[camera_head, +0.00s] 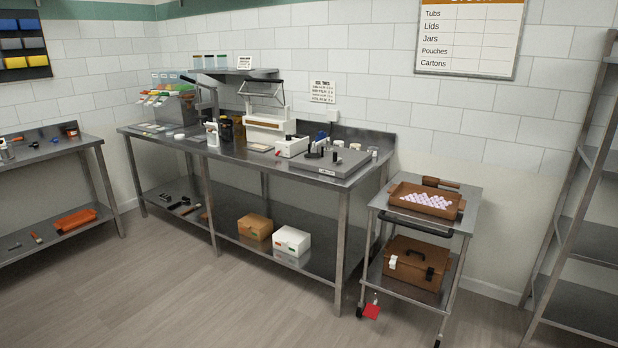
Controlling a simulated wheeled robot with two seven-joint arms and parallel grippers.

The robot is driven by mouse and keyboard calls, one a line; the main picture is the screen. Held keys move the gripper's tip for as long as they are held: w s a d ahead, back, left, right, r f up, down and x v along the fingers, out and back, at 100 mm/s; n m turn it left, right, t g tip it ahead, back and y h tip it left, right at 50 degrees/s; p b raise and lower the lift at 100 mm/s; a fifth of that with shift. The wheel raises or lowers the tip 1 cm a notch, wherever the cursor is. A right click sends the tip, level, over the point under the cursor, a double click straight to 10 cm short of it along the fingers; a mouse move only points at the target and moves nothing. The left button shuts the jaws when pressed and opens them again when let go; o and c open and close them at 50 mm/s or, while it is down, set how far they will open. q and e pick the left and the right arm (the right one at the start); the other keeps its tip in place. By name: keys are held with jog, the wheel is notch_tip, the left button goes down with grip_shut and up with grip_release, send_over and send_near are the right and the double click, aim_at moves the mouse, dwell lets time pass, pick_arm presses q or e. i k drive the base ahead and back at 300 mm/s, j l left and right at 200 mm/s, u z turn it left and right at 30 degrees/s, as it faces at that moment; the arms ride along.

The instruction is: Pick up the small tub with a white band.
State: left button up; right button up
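I cannot pick out the small tub with a white band for certain at this size. Small dark jars (226,130) stand on the long steel bench (270,170), beside a white container (212,133). Low white pieces (179,137) lie on the bench to their left. Small clear jars with coloured lids (209,62) stand on the wall shelf above. Neither of my grippers shows in the head view.
A steel cart (385,217) at the right holds a brown tray (400,202) and a brown case (409,270). A left bench (60,151) and an empty right rack (590,240) flank it. Boxes (291,241) sit on the lower shelf. The front floor is clear.

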aim_at(169, 127)
jog(key=i+j+u, duration=0.2)
jog(key=i+u, duration=0.7)
jog(key=i, duration=0.2)
jog(key=i+l+u, duration=0.3)
jog(key=i+u, duration=0.15)
jog(key=i, duration=0.15)
jog(key=i+z, duration=0.3)
jog(key=i, duration=0.25)
jog(key=i+j+z, duration=0.35)
jog(key=i, duration=0.2)
jog(key=i+j+z, duration=0.3)
jog(key=i, duration=0.2)
jog(key=i+j+z, duration=0.3)
jog(key=i+j+u, duration=0.45)
jog(key=i+j, duration=1.35)
